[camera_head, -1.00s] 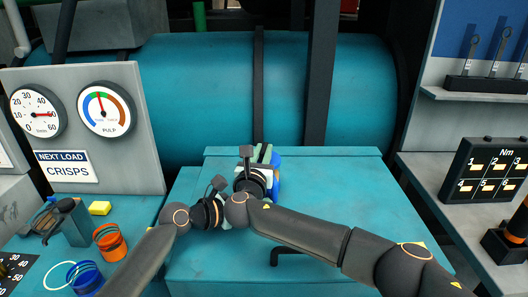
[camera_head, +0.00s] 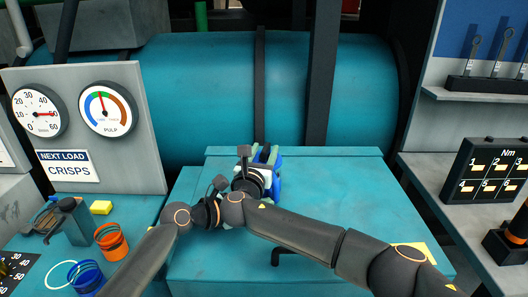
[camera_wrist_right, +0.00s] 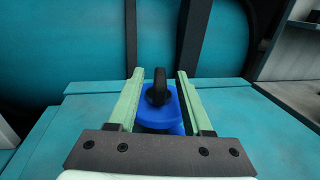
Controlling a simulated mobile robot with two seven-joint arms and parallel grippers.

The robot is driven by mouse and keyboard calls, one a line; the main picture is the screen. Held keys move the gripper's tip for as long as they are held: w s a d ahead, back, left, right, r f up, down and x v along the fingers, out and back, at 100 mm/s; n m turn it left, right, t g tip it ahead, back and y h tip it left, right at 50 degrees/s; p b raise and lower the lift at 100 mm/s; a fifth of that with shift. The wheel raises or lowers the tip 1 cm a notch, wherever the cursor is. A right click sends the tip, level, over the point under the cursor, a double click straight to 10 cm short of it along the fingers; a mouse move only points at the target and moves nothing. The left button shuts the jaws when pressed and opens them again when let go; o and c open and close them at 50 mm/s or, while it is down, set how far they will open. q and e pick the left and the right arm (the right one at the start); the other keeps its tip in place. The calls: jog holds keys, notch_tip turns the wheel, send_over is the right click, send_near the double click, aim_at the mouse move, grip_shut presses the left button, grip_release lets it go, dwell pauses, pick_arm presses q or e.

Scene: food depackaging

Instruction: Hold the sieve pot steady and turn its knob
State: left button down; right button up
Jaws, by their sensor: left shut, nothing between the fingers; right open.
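The sieve pot (camera_wrist_right: 160,115) is blue, with a black upright knob (camera_wrist_right: 157,88) on top. It stands on the teal cabinet top, and its blue side (camera_head: 278,178) shows in the head view. My right gripper (camera_head: 265,155) is open. In the right wrist view its green fingers (camera_wrist_right: 157,88) stand on either side of the knob and the pot's top, with gaps showing. My left gripper (camera_head: 229,216) is lower and left, shut and empty. Its fingers are mostly hidden behind my right wrist, so I cannot tell whether they touch the pot.
The teal cabinet top (camera_head: 335,185) is clear on the right. A black bent handle (camera_head: 284,254) is at its front. A torque panel (camera_head: 488,172) stands right.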

jog(key=n+y, duration=0.1)
jog(key=y, duration=0.1)
jog(key=n+y, duration=0.2)
jog(key=y, duration=0.1)
jog(key=shift+w+d+r, duration=0.1)
jog(key=shift+d, duration=0.3)
jog(key=n+g+y, duration=0.1)
jog(key=n+y, duration=0.1)
jog(key=y, duration=0.2)
jog(key=n+y, duration=0.3)
jog(key=y, duration=0.1)
jog(key=shift+d+n+g, duration=0.2)
jog(key=shift+n+g, duration=0.1)
jog(key=shift+g, duration=0.1)
jog(key=shift+a+r+n+g+y, duration=0.1)
jog(key=shift+a+n+g+y, duration=0.15)
jog(key=shift+n+g+y, duration=0.3)
jog(key=shift+a+r+n+g+y, duration=0.1)
jog(key=shift+a+n+g+y, duration=0.2)
jog(key=shift+y, duration=0.45)
jog(key=shift+d+n+g, duration=0.1)
jog(key=shift+n+g, duration=0.15)
